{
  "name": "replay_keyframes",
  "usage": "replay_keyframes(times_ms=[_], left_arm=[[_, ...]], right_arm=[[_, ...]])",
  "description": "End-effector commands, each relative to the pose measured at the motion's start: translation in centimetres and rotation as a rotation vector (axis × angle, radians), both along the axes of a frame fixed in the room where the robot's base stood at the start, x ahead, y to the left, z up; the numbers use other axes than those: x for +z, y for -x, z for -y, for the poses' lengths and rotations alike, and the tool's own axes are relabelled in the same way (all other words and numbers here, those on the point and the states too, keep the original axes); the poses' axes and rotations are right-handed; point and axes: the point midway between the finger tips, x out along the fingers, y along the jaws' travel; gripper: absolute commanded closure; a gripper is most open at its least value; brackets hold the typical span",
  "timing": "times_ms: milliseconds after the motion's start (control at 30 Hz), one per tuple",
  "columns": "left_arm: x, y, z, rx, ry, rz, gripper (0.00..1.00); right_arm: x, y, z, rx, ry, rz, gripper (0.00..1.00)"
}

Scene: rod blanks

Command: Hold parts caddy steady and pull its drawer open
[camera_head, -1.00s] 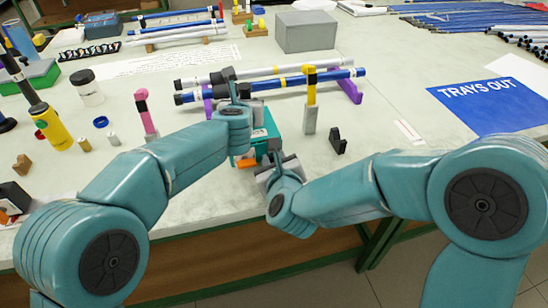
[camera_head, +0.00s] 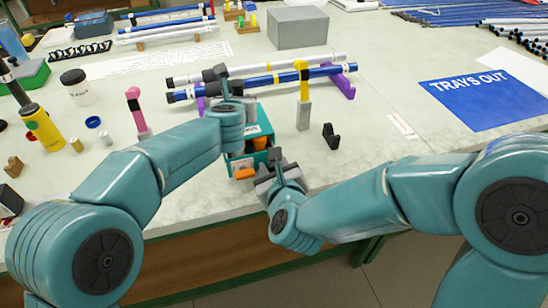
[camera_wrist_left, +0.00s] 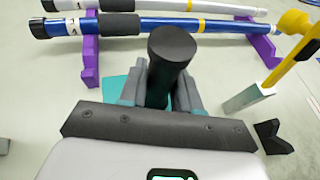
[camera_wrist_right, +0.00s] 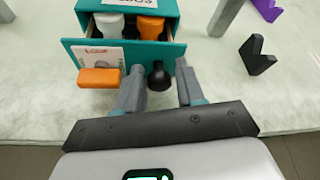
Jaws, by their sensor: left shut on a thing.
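The teal parts caddy (camera_head: 265,122) stands near the table's front edge. Its drawer (camera_wrist_right: 175,52) is pulled out, showing a grey-white piece (camera_wrist_right: 110,24) and an orange piece (camera_wrist_right: 150,26) inside. The drawer front carries a label, an orange block (camera_wrist_right: 99,78) at left and a black knob (camera_wrist_right: 158,76). My left gripper (camera_wrist_left: 162,88) is shut on the caddy's black upright handle (camera_wrist_left: 172,58), above the caddy. My right gripper (camera_wrist_right: 160,82) is open, its fingers on either side of the knob with gaps visible.
Blue and white rods (camera_head: 300,80) lie on purple supports behind the caddy. A yellow-topped grey post (camera_head: 304,112) and a black hook (camera_head: 330,135) stand to its right. A pink-topped post (camera_head: 137,110) stands left. Free table lies right of the hook.

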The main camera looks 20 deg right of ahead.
Motion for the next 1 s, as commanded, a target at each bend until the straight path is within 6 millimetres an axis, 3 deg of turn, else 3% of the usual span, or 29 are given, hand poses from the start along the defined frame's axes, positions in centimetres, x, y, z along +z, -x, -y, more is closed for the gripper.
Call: replay_keyframes(times_ms=[300,433,800,833,867,1000], left_arm=[[0.1,0.0,0.0,0.000,0.000,0.001,1.00],[0.1,0.0,0.0,0.000,0.000,0.001,1.00],[0.1,0.0,0.0,0.000,0.001,0.002,1.00],[0.1,0.0,0.0,0.000,0.001,0.002,1.00],[0.1,0.0,0.0,0.000,0.001,0.002,1.00],[0.1,0.0,0.0,0.000,0.001,0.002,1.00]], right_arm=[[6.6,0.0,-0.1,0.001,-0.006,0.008,0.62],[8.4,0.0,0.0,0.001,-0.005,0.005,0.62],[9.4,0.0,0.0,0.002,-0.002,0.001,0.62],[9.4,0.0,0.0,0.002,-0.002,0.001,0.59],[9.4,0.0,0.0,0.002,-0.001,0.001,0.49],[9.2,0.0,-0.2,0.035,0.061,-0.012,0.47]])
